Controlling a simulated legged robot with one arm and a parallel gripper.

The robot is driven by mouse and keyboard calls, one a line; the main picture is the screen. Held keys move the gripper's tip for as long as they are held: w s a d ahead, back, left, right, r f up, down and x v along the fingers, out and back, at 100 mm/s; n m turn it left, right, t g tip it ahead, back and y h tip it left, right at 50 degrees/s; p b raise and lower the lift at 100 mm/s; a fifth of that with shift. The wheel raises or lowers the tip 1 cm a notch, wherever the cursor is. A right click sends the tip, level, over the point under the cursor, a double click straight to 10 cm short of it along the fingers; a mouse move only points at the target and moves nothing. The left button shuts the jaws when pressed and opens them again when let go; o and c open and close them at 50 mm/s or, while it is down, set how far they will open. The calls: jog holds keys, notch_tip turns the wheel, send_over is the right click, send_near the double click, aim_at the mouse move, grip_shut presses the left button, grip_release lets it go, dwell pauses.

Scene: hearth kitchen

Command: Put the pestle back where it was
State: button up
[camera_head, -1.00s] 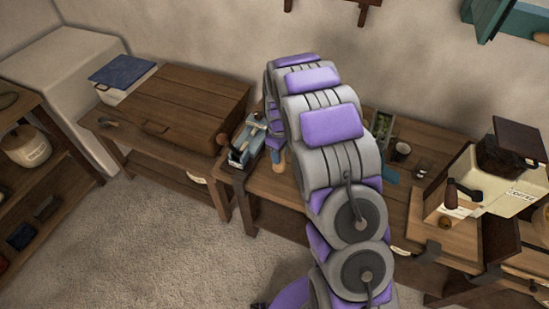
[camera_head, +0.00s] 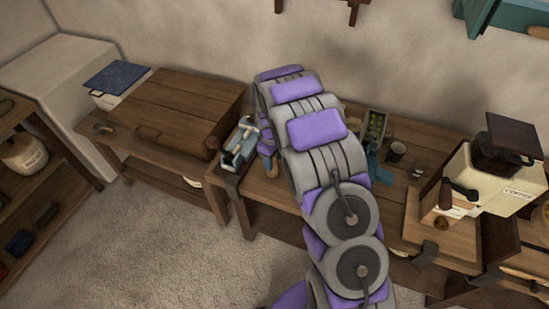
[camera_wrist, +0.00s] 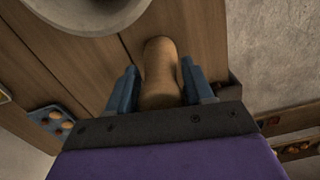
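The wooden pestle (camera_wrist: 160,68) lies between the two blue fingers of my gripper (camera_wrist: 160,85) in the wrist view, and the fingers appear closed on it. In the head view, the pestle's lower part (camera_head: 271,167) shows below my gripper (camera_head: 265,148), over the left part of the middle table (camera_head: 290,193). I cannot tell whether its end touches the wood. A pale grey round bowl, perhaps the mortar, has its rim (camera_wrist: 88,27) at the top left of the wrist view, apart from the pestle. My arm hides that bowl in the head view.
A blue-grey box (camera_head: 231,160) with pale tools stands just left of my gripper. A large wooden chest (camera_head: 175,105) stands farther left.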

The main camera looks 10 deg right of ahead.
jog(key=shift+o, duration=1.1)
jog(key=shift+a, duration=1.7)
jog(key=shift+d+r, duration=0.35)
jog(key=shift+d, duration=0.35)
jog(key=shift+d+r, duration=0.35)
jog(key=shift+d, duration=0.35)
jog(key=r, duration=0.3)
jog(key=a+r+p, duration=0.1)
jog(key=r, duration=0.3)
jog(key=r+p, duration=0.1)
jog(key=r, duration=0.2)
jog(key=shift+w+a+r, duration=0.2)
jog(key=shift+r, duration=0.15)
jog(key=shift+d+r, duration=0.1)
jog(key=shift+d, duration=0.25)
jog(key=shift+s+d+r, duration=0.15)
jog(key=s+a+r+m, duration=0.1)
jog(key=s+r+m, duration=0.2)
jog(key=s+r, duration=0.65)
jog(key=s+r+m, duration=0.2)
jog(key=s+m, duration=0.1)
jog(key=s, duration=1.3)
jog(key=s+r+m+g, duration=0.1)
jog(key=s+r+m, duration=0.1)
jog(key=s, duration=1.4)
jog(key=shift+s+a+m, duration=0.2)
jog(key=shift+s+m, duration=0.1)
jog(key=shift+m, duration=0.2)
